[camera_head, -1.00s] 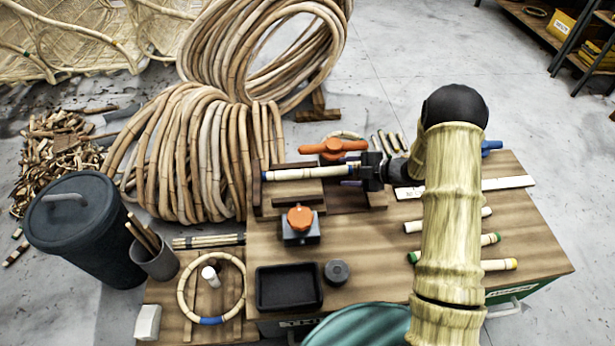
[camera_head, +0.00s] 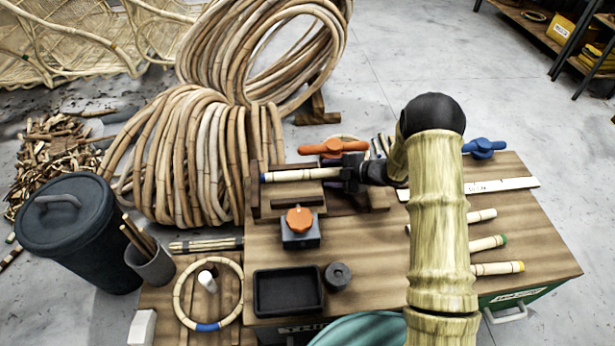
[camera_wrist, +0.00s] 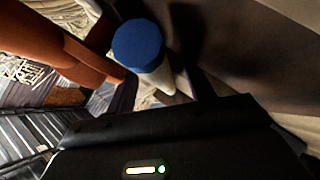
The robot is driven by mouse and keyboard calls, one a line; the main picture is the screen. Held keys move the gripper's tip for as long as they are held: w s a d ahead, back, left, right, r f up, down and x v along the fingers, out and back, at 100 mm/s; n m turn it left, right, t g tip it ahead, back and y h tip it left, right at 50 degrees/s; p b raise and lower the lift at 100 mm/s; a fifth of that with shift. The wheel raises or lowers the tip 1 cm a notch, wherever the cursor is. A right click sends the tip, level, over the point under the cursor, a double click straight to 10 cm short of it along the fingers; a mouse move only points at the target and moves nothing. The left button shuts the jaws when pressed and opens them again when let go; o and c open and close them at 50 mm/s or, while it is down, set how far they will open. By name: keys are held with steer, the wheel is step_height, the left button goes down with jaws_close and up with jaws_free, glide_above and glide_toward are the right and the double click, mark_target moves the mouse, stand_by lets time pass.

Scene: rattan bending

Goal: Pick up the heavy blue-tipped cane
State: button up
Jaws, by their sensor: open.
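A pale cane (camera_head: 296,174) with a blue left tip lies level in the wooden jig (camera_head: 262,207) on the bench, below the orange clamp handle (camera_head: 333,147). My gripper (camera_head: 347,171) is open at the cane's right end and hides that end in the head view. In the wrist view, a round blue tip (camera_wrist: 138,46) faces the camera beyond the dark gripper body, with a pale shaft behind it. I cannot tell whether the fingers touch the cane.
An orange-topped block (camera_head: 299,229), a black tray (camera_head: 268,308) and a dark cylinder (camera_head: 337,276) stand in front of the jig. A blue handle (camera_head: 484,147) is at the back right.

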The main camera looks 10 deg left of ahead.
stand_by(0.4)
steer(key=shift+d, duration=0.15)
steer(key=c, duration=0.3)
steer(key=shift+s+a, duration=0.1)
steer(key=shift+a, duration=0.1)
steer(key=c, duration=0.8)
step_height(320, 180, up, 10)
steer(key=p, duration=0.4)
steer(key=shift+d, duration=0.1)
